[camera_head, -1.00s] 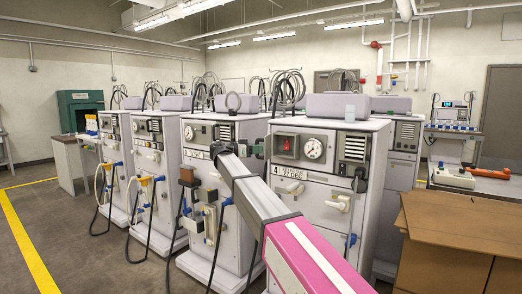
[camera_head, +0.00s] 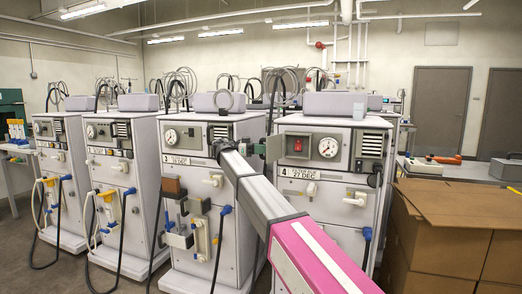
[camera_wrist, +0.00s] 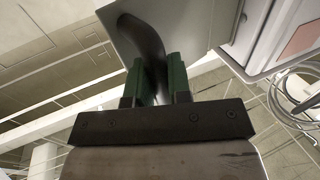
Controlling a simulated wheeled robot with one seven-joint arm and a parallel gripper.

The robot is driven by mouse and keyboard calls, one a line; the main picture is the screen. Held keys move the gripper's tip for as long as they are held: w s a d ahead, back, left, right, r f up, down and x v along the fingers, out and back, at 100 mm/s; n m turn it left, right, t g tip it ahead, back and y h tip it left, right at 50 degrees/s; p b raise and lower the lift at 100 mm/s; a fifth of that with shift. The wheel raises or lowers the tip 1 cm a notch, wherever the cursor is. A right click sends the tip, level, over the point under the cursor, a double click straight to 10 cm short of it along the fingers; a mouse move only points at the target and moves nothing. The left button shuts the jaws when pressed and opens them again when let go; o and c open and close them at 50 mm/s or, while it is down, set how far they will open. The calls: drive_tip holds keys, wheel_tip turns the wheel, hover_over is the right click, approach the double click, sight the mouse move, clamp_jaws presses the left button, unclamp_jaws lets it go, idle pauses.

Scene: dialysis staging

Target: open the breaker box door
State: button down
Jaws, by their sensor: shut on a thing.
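The breaker box (camera_head: 297,146) is on the front of the machine marked 4, in the head view. A red switch shows inside it. Its grey-green door (camera_head: 274,148) stands swung out at the box's left side. My gripper (camera_head: 238,148) is left of the door, at the end of my arm, partly hidden by it. In the wrist view, the green fingers of my gripper (camera_wrist: 158,82) are shut on a dark curved handle (camera_wrist: 145,38). The handle is on a grey panel (camera_wrist: 185,25), which appears to be the door. The handle is hidden in the head view.
Machine 3 (camera_head: 208,130) stands close on the left, with more machines beyond it. Cardboard boxes (camera_head: 440,235) stand at the right front. A table (camera_head: 455,172) with a red-orange device is behind them. A gauge (camera_head: 329,147) sits beside the box.

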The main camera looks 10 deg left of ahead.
drive_tip(key=shift+w+d, duration=0.1)
drive_tip(key=shift+w, duration=0.1)
idle(0.3)
drive_tip(key=c, duration=1.1)
unclamp_jaws()
drive_tip(key=shift+c, duration=0.2)
